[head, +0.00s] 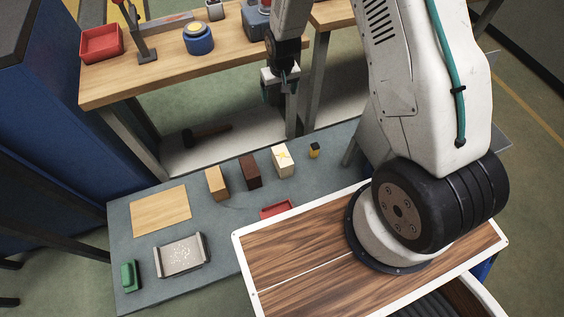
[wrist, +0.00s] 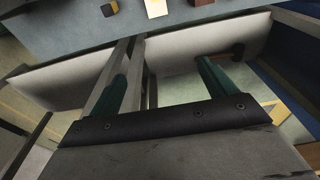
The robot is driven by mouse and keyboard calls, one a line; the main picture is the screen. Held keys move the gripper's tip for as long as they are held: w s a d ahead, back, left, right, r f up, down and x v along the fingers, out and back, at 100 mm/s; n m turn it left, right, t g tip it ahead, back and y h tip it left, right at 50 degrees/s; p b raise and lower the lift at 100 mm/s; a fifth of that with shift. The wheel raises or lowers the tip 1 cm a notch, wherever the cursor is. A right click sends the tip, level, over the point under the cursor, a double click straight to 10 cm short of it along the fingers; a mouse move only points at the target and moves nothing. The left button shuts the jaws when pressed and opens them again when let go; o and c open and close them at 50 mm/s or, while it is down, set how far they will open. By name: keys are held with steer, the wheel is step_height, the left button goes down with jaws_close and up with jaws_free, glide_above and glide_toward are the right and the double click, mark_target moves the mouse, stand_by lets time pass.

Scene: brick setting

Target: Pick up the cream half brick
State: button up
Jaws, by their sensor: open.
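The cream half brick (head: 283,161) stands upright on the blue-grey low table, with a yellow mark on its top. It is between a dark brown brick (head: 250,171) and a small black-and-yellow object (head: 314,150). In the wrist view the cream half brick (wrist: 156,8) is cut off by the top edge. My gripper (head: 281,92) is above and beyond the table's far edge, well apart from the brick. In the wrist view my gripper (wrist: 162,70) has its two green fingers spread, with nothing between them.
A tan brick (head: 217,183) stands left of the brown one. A red object (head: 276,210), wooden board (head: 160,211), metal tray (head: 180,256) and green object (head: 129,276) lie on the low table (head: 222,237). Behind is a wooden workbench (head: 150,83); a dark hammer (head: 205,133) lies beneath it.

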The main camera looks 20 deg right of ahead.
glide_above(282, 155)
steer(key=w, duration=0.2)
step_height(282, 155, down, 17)
steer(key=s+f, duration=0.1)
steer(key=f, duration=0.2)
steer(key=s+f, duration=0.1)
steer(key=f, duration=0.3)
steer(key=s+f, duration=0.2)
steer(key=f, duration=0.2)
steer(key=shift+s+d, duration=0.1)
steer(key=shift+d, duration=0.05)
steer(key=f, duration=0.2)
steer(key=w+f, duration=0.1)
steer(key=f, duration=0.2)
steer(key=w+f, duration=0.1)
steer(key=f, duration=0.1)
steer(key=shift+f, duration=0.25)
steer(key=shift+r, duration=0.1)
steer(key=c, duration=1.5)
